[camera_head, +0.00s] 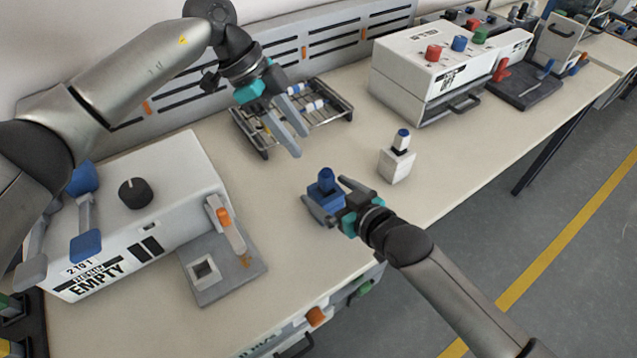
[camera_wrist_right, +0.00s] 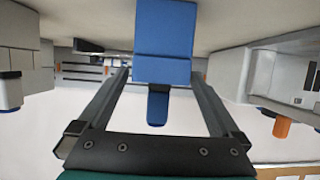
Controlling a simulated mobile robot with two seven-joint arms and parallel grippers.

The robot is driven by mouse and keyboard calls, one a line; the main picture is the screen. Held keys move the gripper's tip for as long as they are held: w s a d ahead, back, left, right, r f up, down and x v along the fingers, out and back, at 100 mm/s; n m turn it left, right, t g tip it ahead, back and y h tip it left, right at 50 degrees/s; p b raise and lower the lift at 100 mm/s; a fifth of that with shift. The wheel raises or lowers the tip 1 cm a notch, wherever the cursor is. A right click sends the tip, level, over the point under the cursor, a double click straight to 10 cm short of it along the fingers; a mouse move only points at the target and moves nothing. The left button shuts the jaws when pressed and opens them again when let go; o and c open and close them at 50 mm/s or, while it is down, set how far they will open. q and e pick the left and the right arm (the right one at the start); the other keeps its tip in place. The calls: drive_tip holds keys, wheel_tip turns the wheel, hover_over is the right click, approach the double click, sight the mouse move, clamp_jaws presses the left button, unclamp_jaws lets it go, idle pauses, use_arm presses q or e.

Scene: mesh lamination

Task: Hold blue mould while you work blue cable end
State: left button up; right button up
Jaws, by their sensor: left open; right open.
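The blue mould (camera_head: 326,185) stands upright on the table, a blue block with a narrower blue piece on top. My right gripper (camera_head: 323,190) is open, with one finger on each side of the mould. The right wrist view, which has the table at the top, shows the mould (camera_wrist_right: 165,50) between the open fingers; I cannot tell whether they touch it. The blue piece (camera_wrist_right: 158,105) points away from the table; whether it is the cable end is unclear. My left gripper (camera_head: 300,143) is open and empty, above the table by the wire rack.
The wire rack (camera_head: 349,112) holds several small pieces, some blue and white. A white block with a blue top (camera_head: 396,166) stands right of the mould. A white machine (camera_head: 185,160) is at the left and a white box (camera_head: 400,97) at the back right.

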sight(318, 185)
drive_tip(key=shift+x, duration=2.2)
drive_tip(key=shift+c, duration=0.2)
clamp_jaws()
idle(0.7)
